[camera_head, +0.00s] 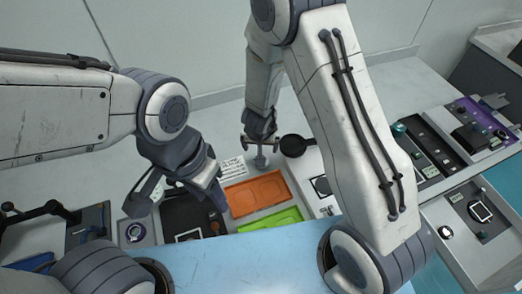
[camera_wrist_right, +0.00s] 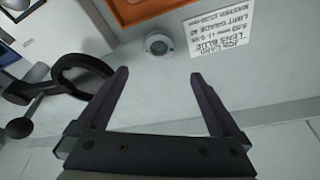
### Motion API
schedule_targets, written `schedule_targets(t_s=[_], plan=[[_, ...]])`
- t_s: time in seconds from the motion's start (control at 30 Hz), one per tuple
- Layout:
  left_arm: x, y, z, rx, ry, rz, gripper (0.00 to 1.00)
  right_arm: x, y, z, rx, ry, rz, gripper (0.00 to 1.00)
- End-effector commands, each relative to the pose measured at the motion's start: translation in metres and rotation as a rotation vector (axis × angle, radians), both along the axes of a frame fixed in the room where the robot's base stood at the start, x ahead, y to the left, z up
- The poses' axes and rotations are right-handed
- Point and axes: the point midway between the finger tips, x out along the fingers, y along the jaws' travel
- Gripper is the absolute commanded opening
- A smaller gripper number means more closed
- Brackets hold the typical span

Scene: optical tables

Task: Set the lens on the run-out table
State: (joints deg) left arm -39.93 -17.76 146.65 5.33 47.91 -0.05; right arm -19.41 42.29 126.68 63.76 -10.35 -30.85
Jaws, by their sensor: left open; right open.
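A small round disc (camera_wrist_right: 159,45) with a pale rim and darker centre, which looks like the lens, sits on the light bench in the right wrist view. My right gripper (camera_wrist_right: 158,76) is open and empty, with the disc just beyond its fingertips, roughly midway between them. In the head view the right gripper (camera_head: 260,143) points down above the bench, beside a black round-headed piece (camera_head: 293,145). My left gripper (camera_head: 182,194) is open over the dark tray area at the left. I cannot tell for certain which piece is the run-out table.
A printed card (camera_wrist_right: 225,32) mentioning a lens lies beside the disc. An orange tray (camera_head: 257,193) and a green tray (camera_head: 270,220) lie nearer me. The black ring (camera_wrist_right: 82,72) stands close to one right finger. Instrument panels (camera_head: 430,150) fill the right.

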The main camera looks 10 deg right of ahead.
Motion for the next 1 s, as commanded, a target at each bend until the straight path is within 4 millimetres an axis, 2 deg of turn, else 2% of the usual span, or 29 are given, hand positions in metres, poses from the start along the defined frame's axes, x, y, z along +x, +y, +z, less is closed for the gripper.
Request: schedule_targets(t_s=[0.03, 0.23, 0.37, 0.63, 0.87, 1.0], plan=[[0.000, 0.000, 0.024, 0.000, 0.000, 0.000, 0.50, 0.000, 0.000, 0.009, -0.001, 0.016, -0.032, 1.00], [0.000, 0.000, 0.047, 0.000, 0.000, -0.001, 0.50, 0.001, 0.001, -0.003, 0.000, 0.043, -0.124, 1.00], [0.000, 0.000, 0.046, 0.001, 0.001, 0.000, 0.50, 0.002, 0.001, -0.014, 0.000, 0.049, -0.143, 1.00], [0.000, 0.000, 0.031, 0.001, 0.001, 0.002, 0.50, 0.012, -0.003, -0.054, 0.000, 0.050, -0.145, 1.00], [0.000, 0.000, 0.030, 0.001, 0.001, 0.003, 0.50, 0.017, -0.005, -0.069, 0.000, 0.049, -0.143, 1.00], [0.000, 0.000, 0.033, 0.000, 0.000, 0.002, 0.50, 0.023, -0.006, -0.088, 0.000, 0.051, -0.143, 1.00]])
